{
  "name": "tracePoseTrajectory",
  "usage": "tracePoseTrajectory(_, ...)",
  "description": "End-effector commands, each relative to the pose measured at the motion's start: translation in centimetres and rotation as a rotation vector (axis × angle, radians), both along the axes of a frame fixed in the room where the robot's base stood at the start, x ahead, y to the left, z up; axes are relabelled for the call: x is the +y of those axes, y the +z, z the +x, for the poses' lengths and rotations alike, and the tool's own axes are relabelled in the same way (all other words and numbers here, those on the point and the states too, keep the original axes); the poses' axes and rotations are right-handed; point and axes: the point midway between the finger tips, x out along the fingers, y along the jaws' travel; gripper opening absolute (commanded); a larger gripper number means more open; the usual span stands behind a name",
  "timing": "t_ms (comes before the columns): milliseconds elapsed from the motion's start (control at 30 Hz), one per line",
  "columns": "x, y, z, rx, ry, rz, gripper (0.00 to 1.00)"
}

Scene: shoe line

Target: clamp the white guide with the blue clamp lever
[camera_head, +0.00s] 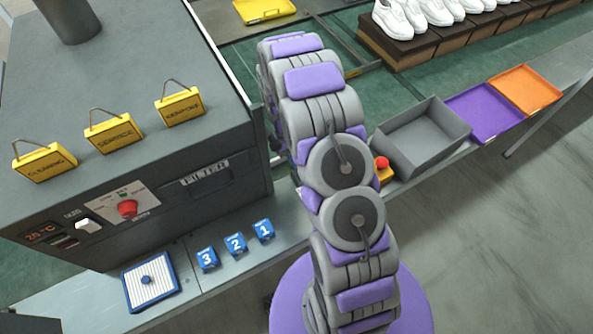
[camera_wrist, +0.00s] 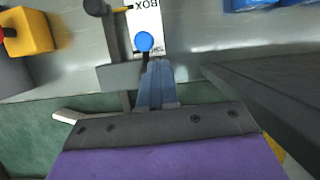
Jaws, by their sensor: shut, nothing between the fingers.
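In the wrist view, my gripper (camera_wrist: 157,66) is shut and empty, its fingers together. The round blue knob of the clamp lever (camera_wrist: 144,42) is just beyond the fingertips, slightly to the left. Its dark stem runs down beside the left fingertip; I cannot tell whether they touch. A white piece (camera_wrist: 75,117) with a rounded end sticks out at the left, below a grey bracket; it looks like the guide, but most of it is hidden. In the head view my arm hides the gripper, lever and guide.
A white label reading BOX (camera_wrist: 146,14) lies beyond the knob. A yellow block with a red button (camera_wrist: 27,32) is at the upper left. The head view shows a grey bin (camera_head: 425,137) right of my arm.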

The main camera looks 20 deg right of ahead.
Motion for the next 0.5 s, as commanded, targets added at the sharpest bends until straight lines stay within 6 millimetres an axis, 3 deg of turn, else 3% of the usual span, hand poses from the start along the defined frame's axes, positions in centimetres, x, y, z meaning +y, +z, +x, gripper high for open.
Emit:
tracePoseTrajectory(300, 0.2, 6.9, 2.9, -0.010, 0.003, 0.000, 0.00)
tracePoseTrajectory(500, 0.3, 9.7, 4.0, -0.008, 0.003, 0.000, 0.00)
